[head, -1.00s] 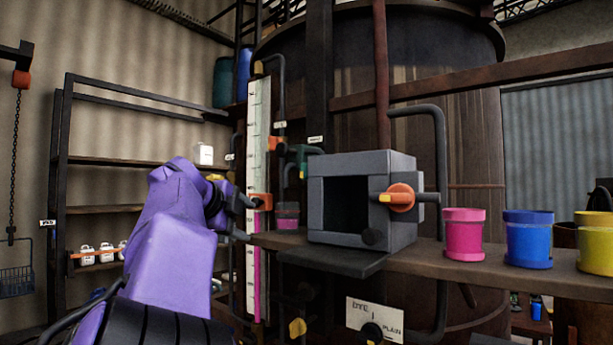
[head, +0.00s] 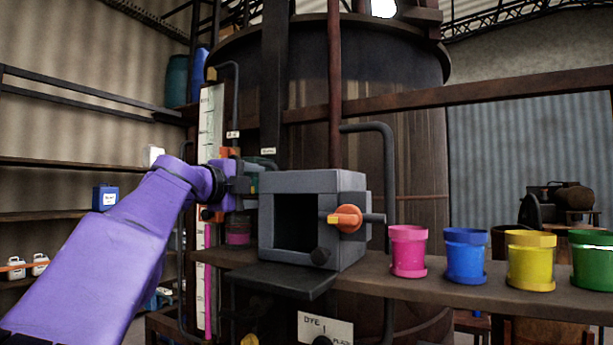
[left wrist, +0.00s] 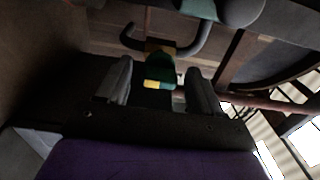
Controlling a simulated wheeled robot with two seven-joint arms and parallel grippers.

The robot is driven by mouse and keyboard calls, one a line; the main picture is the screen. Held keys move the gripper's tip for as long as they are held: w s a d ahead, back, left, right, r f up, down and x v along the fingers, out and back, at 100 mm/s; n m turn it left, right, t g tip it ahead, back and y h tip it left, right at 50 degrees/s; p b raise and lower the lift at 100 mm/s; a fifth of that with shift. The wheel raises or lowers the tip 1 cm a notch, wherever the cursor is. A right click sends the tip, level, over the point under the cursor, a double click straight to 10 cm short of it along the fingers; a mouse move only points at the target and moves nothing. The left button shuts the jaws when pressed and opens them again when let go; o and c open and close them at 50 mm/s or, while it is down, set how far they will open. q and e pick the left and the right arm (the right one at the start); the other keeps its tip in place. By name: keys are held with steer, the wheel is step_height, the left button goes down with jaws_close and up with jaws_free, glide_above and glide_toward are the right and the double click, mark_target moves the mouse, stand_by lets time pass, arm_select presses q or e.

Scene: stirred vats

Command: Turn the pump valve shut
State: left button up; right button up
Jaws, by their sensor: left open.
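My left gripper (head: 247,184) is at the left side of a grey box, in front of the tall tank's pipework. In the left wrist view its two dark fingers (left wrist: 160,86) are spread, with nothing gripped. A teal valve with a yellow-tipped handle (left wrist: 158,72) appears between the fingers, on a dark bent pipe. I cannot tell how far it sits between them. In the head view this valve is mostly hidden behind my gripper, under a small white label too small to read. Which valve is the pump valve cannot be read. My right gripper is not in view.
The grey box (head: 351,181) carries an orange valve knob (head: 347,218) and stands on a shelf beside pink (head: 408,252), blue (head: 466,257), yellow (head: 531,262) and green (head: 592,262) pots. A white gauge strip (head: 209,125) with orange fittings stands left of my gripper.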

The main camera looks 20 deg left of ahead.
arm_select(q)
steer(key=shift+w+d, duration=0.15)
steer(key=shift+w, duration=0.35)
steer(key=c, duration=1.1)
steer(key=shift+o, duration=0.2)
